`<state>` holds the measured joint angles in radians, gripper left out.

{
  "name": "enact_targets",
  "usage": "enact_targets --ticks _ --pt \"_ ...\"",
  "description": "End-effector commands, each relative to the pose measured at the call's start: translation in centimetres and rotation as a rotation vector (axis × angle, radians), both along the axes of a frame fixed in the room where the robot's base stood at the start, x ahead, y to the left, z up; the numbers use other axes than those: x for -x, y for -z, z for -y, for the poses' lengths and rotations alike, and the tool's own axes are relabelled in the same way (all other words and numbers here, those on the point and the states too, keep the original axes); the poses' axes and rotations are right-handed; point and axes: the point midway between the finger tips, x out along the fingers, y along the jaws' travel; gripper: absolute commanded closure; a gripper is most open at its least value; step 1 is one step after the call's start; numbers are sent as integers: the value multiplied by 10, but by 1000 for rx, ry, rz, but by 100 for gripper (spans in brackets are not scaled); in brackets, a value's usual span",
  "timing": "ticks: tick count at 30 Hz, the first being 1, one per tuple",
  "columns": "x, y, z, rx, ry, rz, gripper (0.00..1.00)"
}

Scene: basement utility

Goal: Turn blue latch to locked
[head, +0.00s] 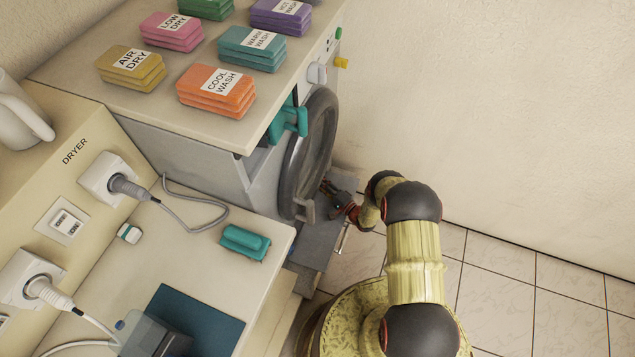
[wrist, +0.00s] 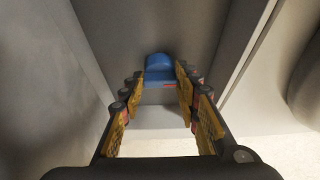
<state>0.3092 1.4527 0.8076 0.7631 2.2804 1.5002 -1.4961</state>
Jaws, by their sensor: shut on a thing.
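The blue latch (wrist: 160,66) shows in the wrist view, at the far end of a grey recess between pale panels. My gripper (wrist: 159,85) has its two yellow-padded fingers on either side of the latch and is shut on it. In the head view my gripper (head: 330,190) is low beside the round washer door (head: 311,150), near the front of the machine. The latch cannot be made out in the head view, so I cannot tell its turn angle there.
The washer top (head: 150,110) carries several labelled cloth stacks. A teal cloth (head: 288,122) hangs at its front edge. Tiled floor (head: 510,290) lies open at right, below a bare wall.

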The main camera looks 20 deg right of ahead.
Motion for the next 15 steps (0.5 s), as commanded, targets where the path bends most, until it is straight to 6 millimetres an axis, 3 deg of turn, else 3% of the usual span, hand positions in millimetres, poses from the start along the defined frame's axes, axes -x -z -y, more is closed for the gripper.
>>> enact_targets --ticks 6,7,15 --pt "1 1 -2 1 -3 -3 93" --pt "1 1 -2 1 -3 -3 66" --pt "1 1 -1 0 -2 -2 51"
